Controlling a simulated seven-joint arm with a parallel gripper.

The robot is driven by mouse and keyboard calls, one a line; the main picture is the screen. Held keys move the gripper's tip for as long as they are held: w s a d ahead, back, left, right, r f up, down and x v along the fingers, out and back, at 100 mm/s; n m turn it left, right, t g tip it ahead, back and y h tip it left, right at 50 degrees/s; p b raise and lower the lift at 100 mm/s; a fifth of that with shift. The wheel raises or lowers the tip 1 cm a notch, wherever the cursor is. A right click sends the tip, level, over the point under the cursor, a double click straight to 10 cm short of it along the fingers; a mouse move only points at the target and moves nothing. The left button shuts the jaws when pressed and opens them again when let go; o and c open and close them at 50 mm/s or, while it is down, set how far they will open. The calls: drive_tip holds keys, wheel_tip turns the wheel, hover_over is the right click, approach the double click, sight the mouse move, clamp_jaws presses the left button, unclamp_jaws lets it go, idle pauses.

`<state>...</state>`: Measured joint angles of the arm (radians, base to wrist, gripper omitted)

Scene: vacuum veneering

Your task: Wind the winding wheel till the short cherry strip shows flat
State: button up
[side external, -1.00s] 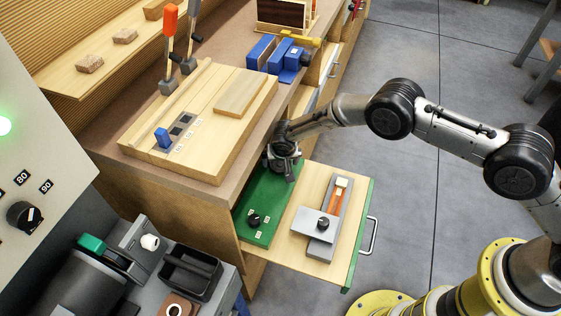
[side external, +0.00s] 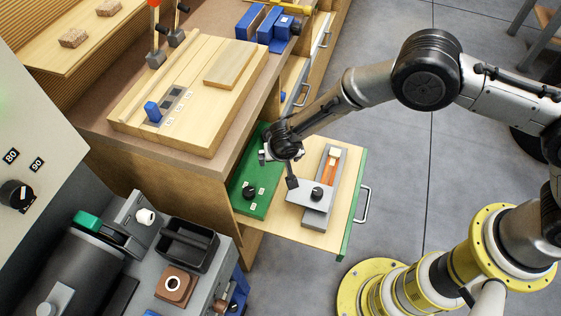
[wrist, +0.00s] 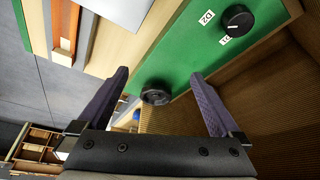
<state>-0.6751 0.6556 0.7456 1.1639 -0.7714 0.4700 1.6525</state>
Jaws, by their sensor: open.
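The black winding wheel (wrist: 156,92) sits on the green panel (wrist: 180,50) in the wrist view, between my two fingers and a little beyond them. My gripper (wrist: 158,95) is open and empty, apart from the wheel. In the side view my gripper (side external: 280,170) hangs over the green panel (side external: 262,205) in the open drawer, and it hides the wheel there. A narrow reddish-orange strip (side external: 331,166) lies in a grey fixture (side external: 314,215) beside the panel; it also shows in the wrist view (wrist: 66,22). I cannot tell which strip is the short cherry one.
The drawer has a metal handle (side external: 362,204). A wooden bench board (side external: 190,110) stands above and left of the drawer. Grey machinery (side external: 110,250) fills the lower left.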

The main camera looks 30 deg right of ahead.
drive_tip(key=shift+s+a, duration=0.2)
drive_tip(key=shift+s, duration=0.5)
drive_tip(key=w+d+r+n+y, duration=0.3)
drive_tip(key=w+d+r+n, duration=0.4)
drive_tip(key=w+r+n, duration=0.15)
drive_tip(key=shift+n, duration=0.25)
drive_tip(key=x, duration=1.4)
drive_tip(key=shift+a+f, duration=0.1)
drive_tip(key=shift+a, duration=0.05)
